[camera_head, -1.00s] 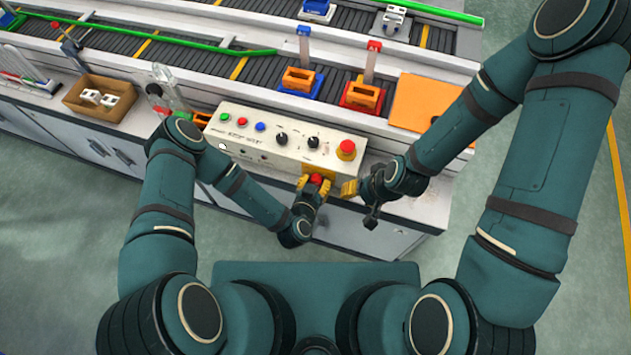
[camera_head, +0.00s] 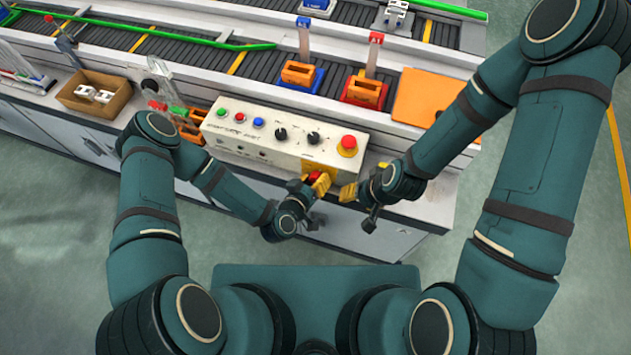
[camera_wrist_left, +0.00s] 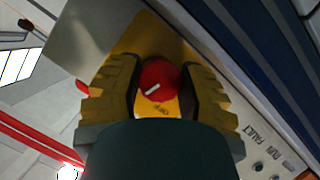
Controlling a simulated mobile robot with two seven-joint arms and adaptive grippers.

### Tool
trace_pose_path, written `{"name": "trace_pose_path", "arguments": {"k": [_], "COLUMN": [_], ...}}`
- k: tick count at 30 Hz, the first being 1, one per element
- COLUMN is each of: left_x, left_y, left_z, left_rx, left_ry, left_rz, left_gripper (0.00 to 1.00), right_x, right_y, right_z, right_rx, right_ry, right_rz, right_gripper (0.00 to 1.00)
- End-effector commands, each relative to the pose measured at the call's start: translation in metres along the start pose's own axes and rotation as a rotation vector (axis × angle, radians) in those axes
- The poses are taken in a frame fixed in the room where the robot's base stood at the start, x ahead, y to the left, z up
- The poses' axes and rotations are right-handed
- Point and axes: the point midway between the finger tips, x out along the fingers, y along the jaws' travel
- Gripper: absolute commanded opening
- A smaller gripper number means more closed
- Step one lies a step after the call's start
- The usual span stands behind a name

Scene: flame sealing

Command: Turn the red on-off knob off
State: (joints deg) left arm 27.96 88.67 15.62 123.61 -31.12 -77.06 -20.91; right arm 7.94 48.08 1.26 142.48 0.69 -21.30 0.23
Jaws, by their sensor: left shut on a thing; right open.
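The red on-off knob (camera_wrist_left: 158,80), with a white index mark, shows between the yellow fingers in the left wrist view. A yellow plate lies behind it. In the head view it is a small red spot (camera_head: 314,177) at the front of the cream control box (camera_head: 262,143), partly hidden by my left gripper (camera_head: 313,184). My left gripper is shut on the knob, one finger on each side; the white mark lies slanted. My right gripper (camera_head: 348,192) is open and empty, just right of the left one, in front of the box.
Behind are orange blocks in blue and red trays (camera_head: 362,90). A cardboard box (camera_head: 93,99) stands at left.

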Motion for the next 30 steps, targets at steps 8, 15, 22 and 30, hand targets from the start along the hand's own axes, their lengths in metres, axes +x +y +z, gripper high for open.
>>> {"name": "trace_pose_path", "arguments": {"k": [8,15,22,30], "left_x": [0.0015,0.0013,0.0013,0.0006], "left_y": [-0.0007,-0.0002,-0.0001,0.0], "left_z": [-0.001,-0.0015,-0.0015,-0.0006], "left_rx": [-0.064,-0.071,-0.07,-0.07], "left_ry": [0.002,0.002,0.002,0.0], "left_rz": [0.026,0.029,0.029,0.029], "left_gripper": [0.04,0.04,0.6,0.72], "right_x": [0.0083,0.0084,0.0083,0.0082], "right_y": [0.0027,0.0027,0.0026,0.0026], "right_z": [0.001,0.001,0.001,0.001], "right_rx": [0.0,0.0,-0.001,-0.001], "right_ry": [0.0,0.0,0.0,0.0], "right_rz": [0.002,0.002,0.002,0.001], "right_gripper": [0.47,0.47,0.47,0.47]}}
